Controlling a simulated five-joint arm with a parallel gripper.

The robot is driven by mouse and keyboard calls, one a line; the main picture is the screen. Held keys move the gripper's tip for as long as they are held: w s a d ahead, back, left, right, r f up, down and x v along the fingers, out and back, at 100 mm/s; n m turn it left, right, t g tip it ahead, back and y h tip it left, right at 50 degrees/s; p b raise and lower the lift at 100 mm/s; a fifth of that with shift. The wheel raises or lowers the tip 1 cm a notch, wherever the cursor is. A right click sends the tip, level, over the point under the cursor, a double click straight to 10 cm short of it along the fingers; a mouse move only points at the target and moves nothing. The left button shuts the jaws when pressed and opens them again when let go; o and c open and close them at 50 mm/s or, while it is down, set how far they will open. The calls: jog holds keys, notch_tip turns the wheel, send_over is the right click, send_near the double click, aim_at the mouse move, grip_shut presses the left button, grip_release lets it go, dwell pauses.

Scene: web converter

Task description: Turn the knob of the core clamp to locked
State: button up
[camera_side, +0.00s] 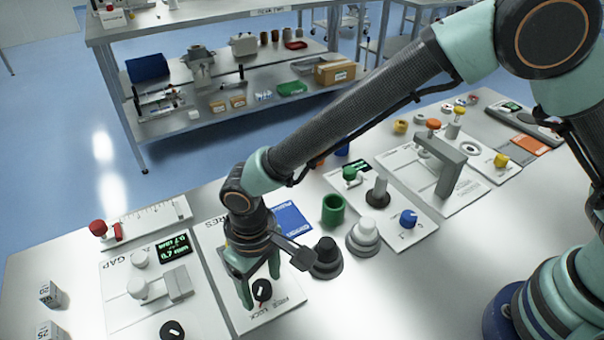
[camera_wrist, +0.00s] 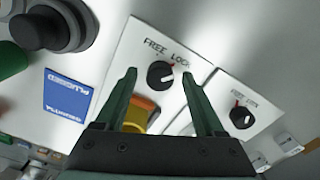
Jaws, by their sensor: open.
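The black round knob (camera_side: 262,291) sits on a white panel lettered FREE and LOCK (camera_side: 285,309). It also shows in the wrist view (camera_wrist: 160,75), with a white pointer line on its top and a red mark beside it, toward the LOCK lettering; its exact heading is hard to tell. My gripper (camera_side: 260,289) is open and points down, with one green finger on each side of the knob. In the wrist view (camera_wrist: 158,76) the fingertips flank the knob, with a gap seen on both sides. Whether they reach down to knob height is unclear.
A second black knob (camera_wrist: 241,117) with FREE and LOCK lettering is on the neighbouring GAP panel (camera_side: 118,310). A yellow-orange part (camera_wrist: 140,113) lies between my fingers, farther back. A black stepped cone (camera_side: 326,258), a grey one (camera_side: 363,238) and a green cup (camera_side: 333,209) stand to the right.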

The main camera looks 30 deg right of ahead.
aim_at(262, 286)
notch_tip(262, 286, up, 12)
dwell(0.5)
jog(key=w+d+r+m+t, duration=0.1)
jog(key=d+r, duration=0.2)
jog(key=d, duration=0.3)
jog(key=w+d+r+m+t+y, duration=0.1)
jog(key=d+r, duration=0.2)
jog(key=d, duration=0.4)
jog(key=w+d+r+t, duration=0.1)
jog(key=w+d+r, duration=0.1)
jog(key=d+r, duration=0.3)
jog(key=s+d+m+t+h, duration=0.1)
jog(key=s+d, duration=0.5)
jog(key=d, duration=1)
jog(key=shift+s+d+f+m+t, duration=0.2)
jog(key=shift+d+m+t, duration=0.1)
jog(key=shift+m+t, duration=0.55)
